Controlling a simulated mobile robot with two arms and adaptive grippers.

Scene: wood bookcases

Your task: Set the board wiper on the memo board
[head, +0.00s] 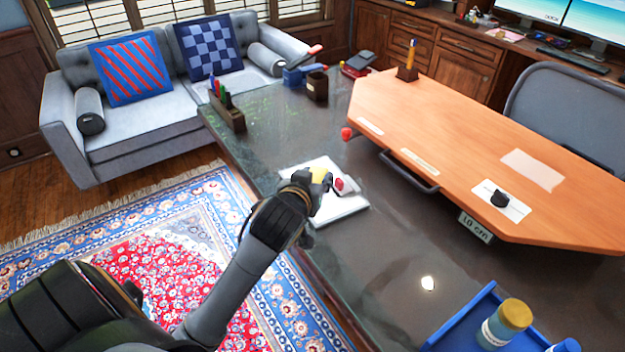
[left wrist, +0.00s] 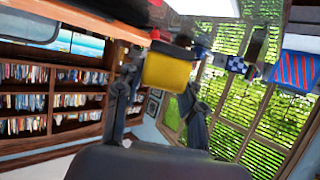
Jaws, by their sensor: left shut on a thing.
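The board wiper is a yellow block (head: 320,174) held between the fingers of my left gripper (head: 322,180). In the left wrist view the yellow wiper (left wrist: 167,70) sits between the two dark fingers (left wrist: 160,95), with a dark strip along one edge. The memo board (head: 348,206) is a white flat panel on the dark desk. The gripper and wiper appear over its upper part; I cannot tell whether the wiper touches it. The gripper and arm hide part of the board's left side. My right gripper is not in view.
A small red and white item (head: 345,186) is at the board beside the wiper. A raised orange wooden top (head: 450,140) with a handle lies to the right. A pen holder (head: 227,112) stands behind left, a blue tray (head: 480,318) with bottles front right. Bare desk surrounds the board.

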